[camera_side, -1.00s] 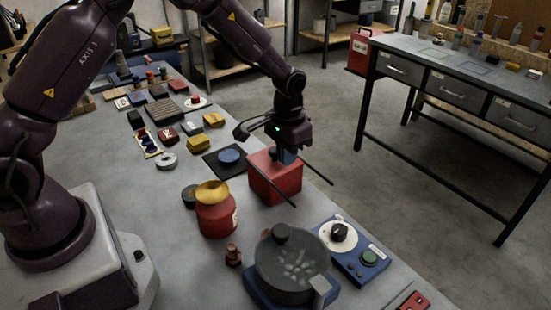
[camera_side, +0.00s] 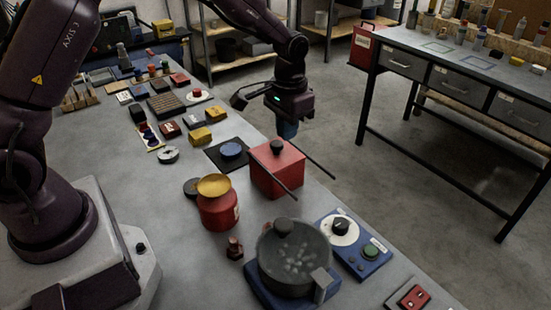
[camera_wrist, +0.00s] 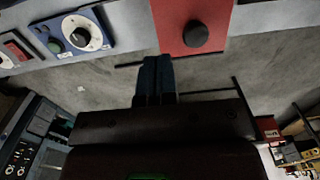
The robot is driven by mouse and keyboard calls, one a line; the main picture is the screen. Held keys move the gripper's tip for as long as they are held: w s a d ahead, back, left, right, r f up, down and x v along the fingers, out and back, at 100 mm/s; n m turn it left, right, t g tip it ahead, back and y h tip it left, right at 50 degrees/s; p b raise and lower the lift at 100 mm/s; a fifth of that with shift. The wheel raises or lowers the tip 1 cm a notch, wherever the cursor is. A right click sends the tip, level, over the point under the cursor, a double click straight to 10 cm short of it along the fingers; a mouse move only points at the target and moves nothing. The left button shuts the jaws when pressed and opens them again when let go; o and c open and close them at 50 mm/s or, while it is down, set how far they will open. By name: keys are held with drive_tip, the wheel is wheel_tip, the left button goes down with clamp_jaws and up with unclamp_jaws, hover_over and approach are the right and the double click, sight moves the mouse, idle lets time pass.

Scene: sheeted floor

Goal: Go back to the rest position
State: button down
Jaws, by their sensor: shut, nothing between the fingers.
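My gripper (camera_side: 287,130) is raised above and behind the red box (camera_side: 277,170), apart from it. Its blue fingers are together and empty. In the wrist view the blue fingers (camera_wrist: 154,62) are side by side over the grey floor, past the bench edge. The red box has a black knob on top (camera_side: 276,147) and two dark rods along its sides; the box also shows at the top of the wrist view (camera_wrist: 170,25).
A grey pot (camera_side: 293,262), a red jar with a yellow funnel top (camera_side: 217,205) and a blue dial panel (camera_side: 354,246) stand near the box. Several small blocks and trays fill the bench's far end. Open floor (camera_side: 340,180) lies right, before a drawer table (camera_side: 460,95).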

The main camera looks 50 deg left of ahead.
drive_tip(key=shift+s+f, duration=0.1)
drive_tip(key=shift+s, duration=1)
drive_tip(key=s+r+t, duration=0.5)
drive_tip(key=s+r, duration=1.3)
drive_tip(key=s, duration=0.4)
drive_tip(key=shift+a+r+t, duration=0.4)
drive_tip(key=shift+a, duration=0.05)
